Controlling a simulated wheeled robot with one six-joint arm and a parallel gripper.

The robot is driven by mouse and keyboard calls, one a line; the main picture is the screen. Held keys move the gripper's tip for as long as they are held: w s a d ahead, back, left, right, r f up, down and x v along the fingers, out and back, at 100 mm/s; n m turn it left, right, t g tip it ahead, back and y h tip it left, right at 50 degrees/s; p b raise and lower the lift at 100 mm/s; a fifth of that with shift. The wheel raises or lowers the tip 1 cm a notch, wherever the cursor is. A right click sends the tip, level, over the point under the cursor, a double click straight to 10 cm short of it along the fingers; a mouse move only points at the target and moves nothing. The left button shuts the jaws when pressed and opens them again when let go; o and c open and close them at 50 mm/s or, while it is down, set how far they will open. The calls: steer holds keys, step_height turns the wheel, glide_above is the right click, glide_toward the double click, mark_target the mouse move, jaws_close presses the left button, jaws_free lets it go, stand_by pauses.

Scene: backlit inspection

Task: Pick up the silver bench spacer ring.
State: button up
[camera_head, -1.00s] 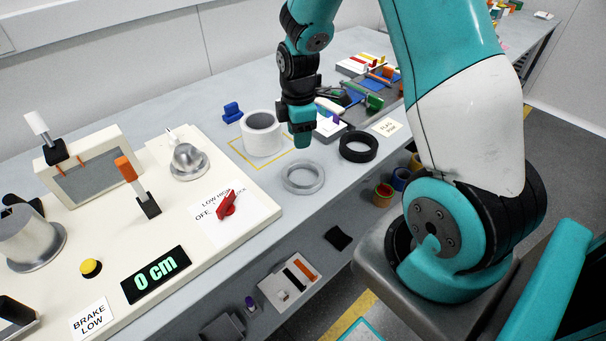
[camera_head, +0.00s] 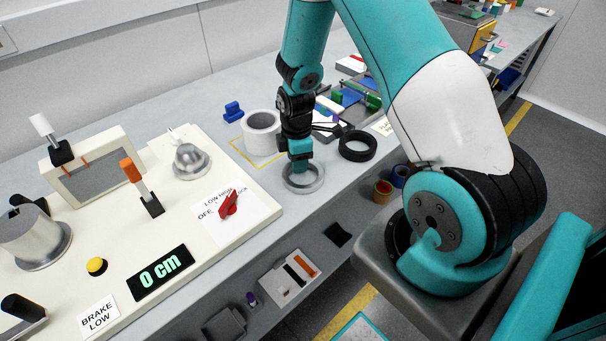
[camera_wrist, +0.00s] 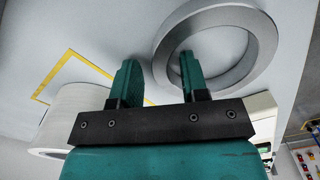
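The silver bench spacer ring (camera_head: 307,188) lies flat on the grey bench, in front of the white cylinder. My gripper (camera_head: 299,169) points down at the ring in the head view and covers part of its rim. In the wrist view my gripper (camera_wrist: 159,62) is open, with a gap between its two teal fingers. The ring (camera_wrist: 264,45) shows at upper right there. The right finger overlaps the ring's opening and the left finger is outside it, so the ring's wall appears between them. Whether either finger touches the ring cannot be told.
A black ring (camera_head: 357,146) lies to the right. A cream control panel (camera_head: 262,213) with levers fills the left. Tools and coloured parts lie farther back.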

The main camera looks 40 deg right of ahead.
jaws_close()
step_height(320, 180, up, 20)
steer(key=b, duration=0.1)
steer(key=shift+b, duration=0.4)
stand_by(0.5)
